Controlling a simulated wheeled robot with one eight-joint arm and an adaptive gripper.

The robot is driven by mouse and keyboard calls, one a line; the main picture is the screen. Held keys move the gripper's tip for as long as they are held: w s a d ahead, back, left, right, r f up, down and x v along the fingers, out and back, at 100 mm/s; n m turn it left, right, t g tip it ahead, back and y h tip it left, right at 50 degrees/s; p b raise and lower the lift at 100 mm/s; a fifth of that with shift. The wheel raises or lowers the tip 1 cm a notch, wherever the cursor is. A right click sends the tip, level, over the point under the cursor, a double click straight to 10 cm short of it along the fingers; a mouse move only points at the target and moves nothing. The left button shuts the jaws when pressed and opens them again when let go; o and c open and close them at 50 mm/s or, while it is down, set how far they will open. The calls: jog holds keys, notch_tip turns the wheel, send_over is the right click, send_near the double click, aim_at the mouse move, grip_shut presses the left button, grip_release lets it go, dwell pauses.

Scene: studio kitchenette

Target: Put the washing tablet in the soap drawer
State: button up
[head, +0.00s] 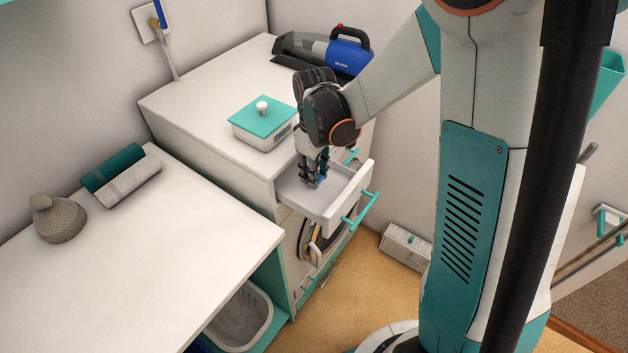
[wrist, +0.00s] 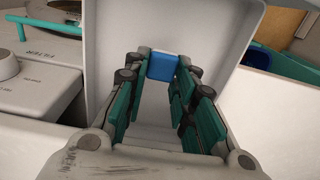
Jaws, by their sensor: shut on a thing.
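The blue washing tablet (wrist: 162,66) is between the fingertips of my gripper (wrist: 161,75) in the wrist view. In the head view my gripper (head: 315,178) points down into the open soap drawer (head: 347,202), and a little of the blue tablet (head: 319,183) shows at its tips. The gripper is shut on the tablet. The white drawer, with a teal handle, is pulled out from the front of the white machine; its pale inside (wrist: 205,25) fills the wrist view behind the tablet. I cannot tell whether the tablet touches the drawer floor.
A white box with a teal lid (head: 262,118) stands on the machine top, left of my gripper. A blue and grey handheld vacuum (head: 338,52) lies at the back. The round door (head: 312,240) is below the drawer. A white counter (head: 130,250) is at the left.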

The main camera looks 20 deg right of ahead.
jog(key=shift+f+b, duration=0.3)
jog(key=shift+f, duration=1.2)
jog(key=shift+f, duration=0.1)
jog(key=shift+f, duration=0.15)
jog(key=o, duration=0.9)
jog(key=shift+c, duration=0.2)
